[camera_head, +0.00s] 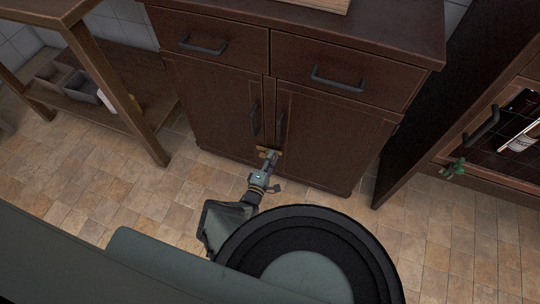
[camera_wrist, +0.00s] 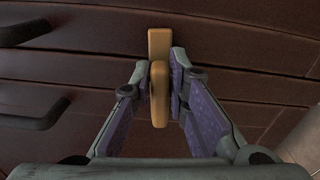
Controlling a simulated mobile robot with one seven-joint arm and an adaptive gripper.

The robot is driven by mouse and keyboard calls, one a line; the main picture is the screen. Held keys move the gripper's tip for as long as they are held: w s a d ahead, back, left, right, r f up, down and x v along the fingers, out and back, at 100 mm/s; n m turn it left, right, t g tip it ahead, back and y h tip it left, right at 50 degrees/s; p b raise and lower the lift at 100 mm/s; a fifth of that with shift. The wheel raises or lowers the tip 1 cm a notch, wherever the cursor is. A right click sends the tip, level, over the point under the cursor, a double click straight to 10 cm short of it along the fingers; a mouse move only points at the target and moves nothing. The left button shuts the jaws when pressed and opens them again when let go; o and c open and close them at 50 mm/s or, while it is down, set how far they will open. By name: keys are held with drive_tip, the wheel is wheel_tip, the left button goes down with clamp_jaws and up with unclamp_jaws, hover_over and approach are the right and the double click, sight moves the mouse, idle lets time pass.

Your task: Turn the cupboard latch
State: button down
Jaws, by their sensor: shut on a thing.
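The cupboard (camera_head: 335,135) is dark brown wood with two drawers above two doors, and both doors look closed. The latch (camera_head: 262,150) is a small tan bar low on the doors, lying roughly level across the seam between them. In the wrist view the latch (camera_wrist: 159,42) is yellow-tan, with a rounded piece (camera_wrist: 159,100) standing out toward me. My gripper (camera_head: 269,157) is at the latch, and in the wrist view its fingers (camera_wrist: 160,78) stand on both sides of the rounded piece, shut on it. My arm hides part of the latch in the head view.
Dark door handles (camera_head: 254,118) stand just above the latch. A wooden shelf unit (camera_head: 128,107) is on the left. On the right, a dark panel (camera_head: 415,115) stands beside a cabinet with a handle (camera_head: 481,126) and a bottle (camera_head: 522,140). Tiled floor (camera_head: 160,195) is open in front.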

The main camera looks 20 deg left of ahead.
drive_tip(key=shift+w+m, duration=0.2)
drive_tip(key=shift+m, duration=0.3)
drive_tip(key=c, duration=1.6)
unclamp_jaws()
drive_tip(key=shift+w+d, duration=0.1)
drive_tip(key=shift+s+f, duration=0.1)
drive_tip(key=shift+s, duration=0.1)
drive_tip(key=s, duration=1.2)
drive_tip(key=shift+a, duration=0.25)
